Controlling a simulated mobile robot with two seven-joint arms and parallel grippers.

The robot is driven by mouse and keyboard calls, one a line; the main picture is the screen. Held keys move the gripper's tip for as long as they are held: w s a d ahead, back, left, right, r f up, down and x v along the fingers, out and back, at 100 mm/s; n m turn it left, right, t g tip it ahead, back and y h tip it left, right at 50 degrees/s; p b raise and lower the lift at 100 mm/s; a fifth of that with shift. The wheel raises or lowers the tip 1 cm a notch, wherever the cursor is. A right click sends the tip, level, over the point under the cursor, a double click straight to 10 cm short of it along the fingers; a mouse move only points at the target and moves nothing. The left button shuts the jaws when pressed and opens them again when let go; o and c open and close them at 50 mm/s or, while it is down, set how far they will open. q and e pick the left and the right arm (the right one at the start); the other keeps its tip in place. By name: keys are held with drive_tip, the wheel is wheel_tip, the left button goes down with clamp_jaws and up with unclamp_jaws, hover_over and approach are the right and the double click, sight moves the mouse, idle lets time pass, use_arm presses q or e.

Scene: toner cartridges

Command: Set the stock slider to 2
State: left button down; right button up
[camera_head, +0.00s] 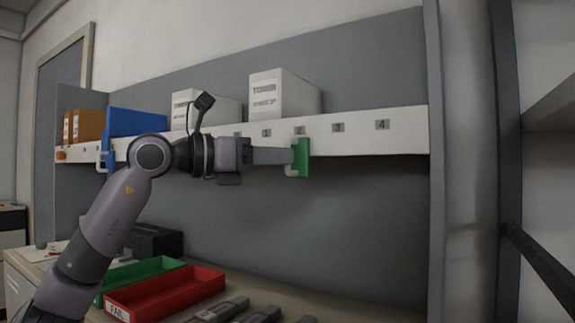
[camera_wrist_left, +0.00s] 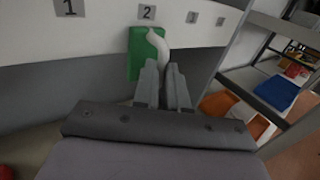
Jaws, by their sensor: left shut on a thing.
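The green stock slider (camera_head: 303,163) hangs on the front of the white shelf rail (camera_head: 400,143), below the label 2 (camera_head: 299,130). In the left wrist view the green slider (camera_wrist_left: 140,62) also sits directly under the label 2 (camera_wrist_left: 147,12). Its curved white handle (camera_wrist_left: 158,45) runs down between my fingers. My left gripper (camera_head: 290,157) reaches in from the left and is shut on that handle; it also shows in the left wrist view (camera_wrist_left: 165,72). My right gripper is not in view.
White toner boxes (camera_head: 283,95), a blue bin (camera_head: 137,122) and orange-brown boxes (camera_head: 88,125) stand on the shelf. Below, the bench holds a green tray (camera_head: 150,268), a red tray (camera_head: 170,291) and dark cartridges (camera_head: 222,310). The rail right of the slider is clear.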

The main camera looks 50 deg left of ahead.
use_arm(q)
drive_tip(key=c, duration=1.2)
unclamp_jaws()
drive_tip(key=shift+o, duration=0.2)
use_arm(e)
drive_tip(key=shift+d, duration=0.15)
use_arm(q)
drive_tip(key=b+v, duration=0.4)
drive_tip(key=v, duration=0.3)
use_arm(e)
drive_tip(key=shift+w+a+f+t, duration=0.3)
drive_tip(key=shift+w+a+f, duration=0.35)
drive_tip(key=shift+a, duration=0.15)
